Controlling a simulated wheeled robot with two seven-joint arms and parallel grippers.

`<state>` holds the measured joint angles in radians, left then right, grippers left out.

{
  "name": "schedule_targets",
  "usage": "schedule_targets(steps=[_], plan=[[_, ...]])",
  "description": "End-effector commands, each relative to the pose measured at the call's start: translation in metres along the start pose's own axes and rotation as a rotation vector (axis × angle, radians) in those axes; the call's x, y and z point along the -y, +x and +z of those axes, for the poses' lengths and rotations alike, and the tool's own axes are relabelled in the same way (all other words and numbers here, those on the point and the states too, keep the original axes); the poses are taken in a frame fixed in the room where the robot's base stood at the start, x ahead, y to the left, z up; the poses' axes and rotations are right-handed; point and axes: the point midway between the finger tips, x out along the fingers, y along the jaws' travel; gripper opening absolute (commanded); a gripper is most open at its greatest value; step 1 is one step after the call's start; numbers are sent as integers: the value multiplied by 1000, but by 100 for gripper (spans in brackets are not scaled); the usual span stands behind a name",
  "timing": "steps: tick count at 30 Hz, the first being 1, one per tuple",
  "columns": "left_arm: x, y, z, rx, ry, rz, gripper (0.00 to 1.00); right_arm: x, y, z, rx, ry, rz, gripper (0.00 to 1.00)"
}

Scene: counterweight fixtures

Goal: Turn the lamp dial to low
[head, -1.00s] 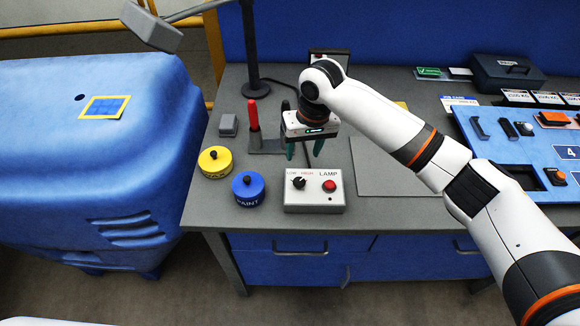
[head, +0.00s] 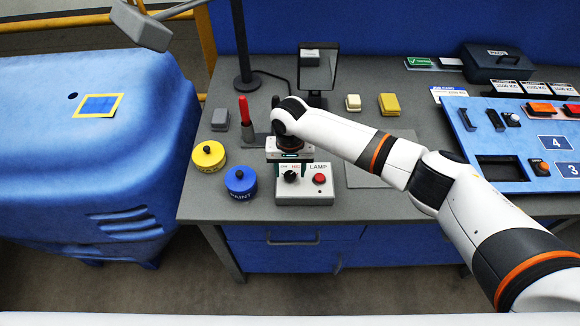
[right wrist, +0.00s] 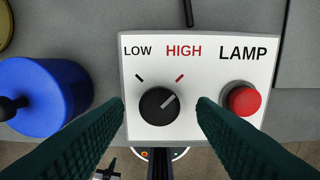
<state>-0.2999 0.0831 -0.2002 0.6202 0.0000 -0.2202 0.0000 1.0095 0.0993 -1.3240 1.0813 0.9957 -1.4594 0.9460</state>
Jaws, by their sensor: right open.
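The lamp box (head: 296,195) is a white panel on the workbench. It also shows in the right wrist view (right wrist: 205,120), with LOW, HIGH and LAMP printed on it. Its black dial (right wrist: 159,106) has a light pointer line aimed up and right, toward the HIGH tick. A red button (right wrist: 241,99) sits right of the dial. My right gripper (head: 290,172) is over the box. In the right wrist view its two green fingers (right wrist: 160,125) are spread on either side of the dial, with gaps and no visible contact. My left gripper is not in view.
A blue paint pot (head: 240,182) and a yellow pot (head: 208,158) stand left of the box. A red-handled tool (head: 244,108) and a dark mirror-like panel (head: 318,68) are behind. A blue panel (head: 520,145) lies on the right. Bare bench lies right of the box.

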Motion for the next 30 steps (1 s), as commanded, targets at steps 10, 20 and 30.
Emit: schedule_targets(steps=[10,20,30], plan=[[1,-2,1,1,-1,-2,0,0,11,0,0,-1,0,52],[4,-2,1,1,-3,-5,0,0,10,0,0,-1,0,11],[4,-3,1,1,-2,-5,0,0,10,0,-1,-42,1,8]])
